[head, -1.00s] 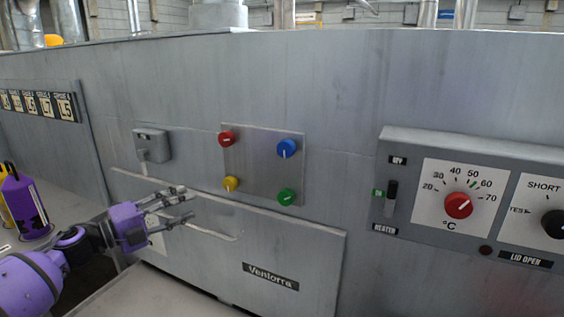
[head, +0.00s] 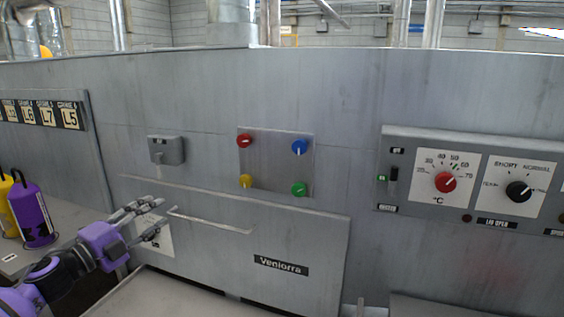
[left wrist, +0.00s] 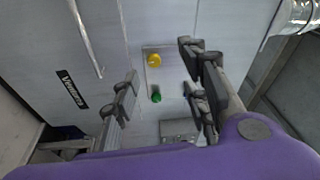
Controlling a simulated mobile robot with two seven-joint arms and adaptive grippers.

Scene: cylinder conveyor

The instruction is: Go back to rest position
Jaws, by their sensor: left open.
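My left gripper (head: 153,219) is purple with dark fingers. It is open and empty, in front of the grey machine's lower left panel, left of the metal handle bar (head: 211,220). In the left wrist view its fingers (left wrist: 160,98) stand apart with nothing between them but the machine face behind. The knob plate (head: 275,172) carries a red knob (head: 244,141), a blue knob (head: 299,147), a yellow knob (head: 246,181) and a green knob (head: 299,189). The yellow knob (left wrist: 154,60) and green knob (left wrist: 156,97) also show in the left wrist view. My right gripper is not in view.
A purple canister (head: 33,215) and a yellow one (head: 7,205) stand on the ledge at left. A grey switch box (head: 166,150) is on the machine face. A control panel (head: 470,180) with a red dial and a black dial is at right. A tray-like surface (head: 165,295) lies below.

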